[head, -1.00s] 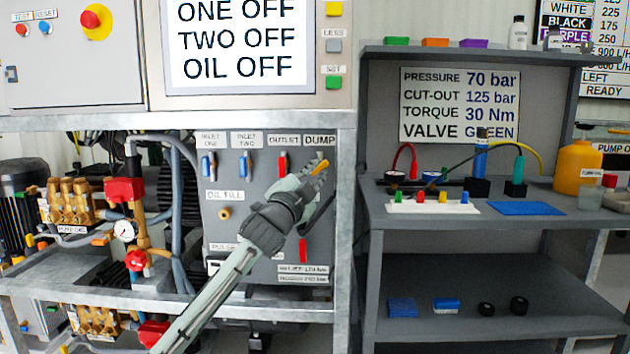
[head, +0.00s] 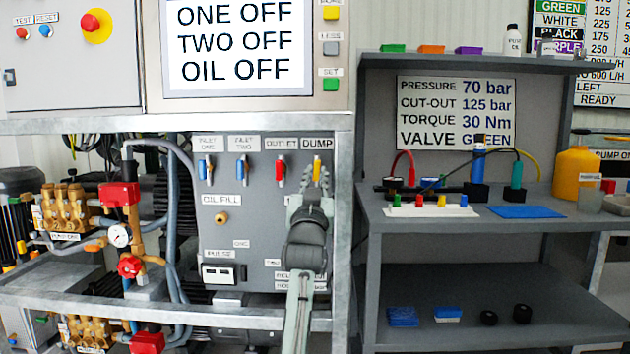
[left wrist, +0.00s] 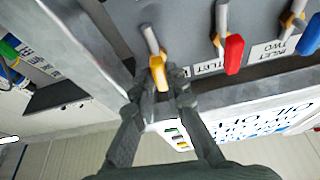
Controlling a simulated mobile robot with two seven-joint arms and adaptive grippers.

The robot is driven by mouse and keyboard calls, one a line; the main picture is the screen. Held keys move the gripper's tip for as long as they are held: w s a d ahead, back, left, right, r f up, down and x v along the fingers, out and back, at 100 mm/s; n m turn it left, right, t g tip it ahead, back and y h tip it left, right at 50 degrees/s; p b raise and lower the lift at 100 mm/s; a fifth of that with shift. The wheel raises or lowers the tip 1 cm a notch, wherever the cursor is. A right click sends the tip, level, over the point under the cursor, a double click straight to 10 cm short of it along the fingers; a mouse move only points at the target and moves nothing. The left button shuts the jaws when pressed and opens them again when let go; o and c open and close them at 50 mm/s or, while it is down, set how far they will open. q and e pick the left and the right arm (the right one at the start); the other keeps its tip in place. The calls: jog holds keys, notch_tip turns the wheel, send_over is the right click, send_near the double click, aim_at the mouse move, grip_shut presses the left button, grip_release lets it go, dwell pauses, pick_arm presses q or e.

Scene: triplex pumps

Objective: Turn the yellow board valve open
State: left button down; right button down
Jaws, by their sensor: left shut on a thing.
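The yellow board valve (head: 317,168) is on the grey board under the DUMP label. Its handle now stands upright in the head view. My left gripper (head: 314,187) reaches up to it from below, its fingers around the handle. In the left wrist view the yellow handle (left wrist: 158,72) sits between the two fingertips (left wrist: 160,84), and the gripper is shut on it. The handle's lower part is partly hidden by the fingers in the head view. My right gripper is in neither view.
The red OUTLET valve (head: 280,171) is close on the left, with two blue INLET valves (head: 241,169) beyond it. A metal frame post (head: 343,220) stands close on the right. A grey shelf (head: 480,235) with tools is further right.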

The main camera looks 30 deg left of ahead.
pick_arm(q)
jog(key=shift+f+n+y, duration=0.1)
jog(key=shift+n+y, duration=0.3)
jog(key=shift+n, duration=0.4)
jog(key=shift+d+g, duration=0.1)
jog(key=shift+g, duration=0.2)
jog(key=c, duration=1.5)
grip_release()
jog(key=shift+c, duration=0.2)
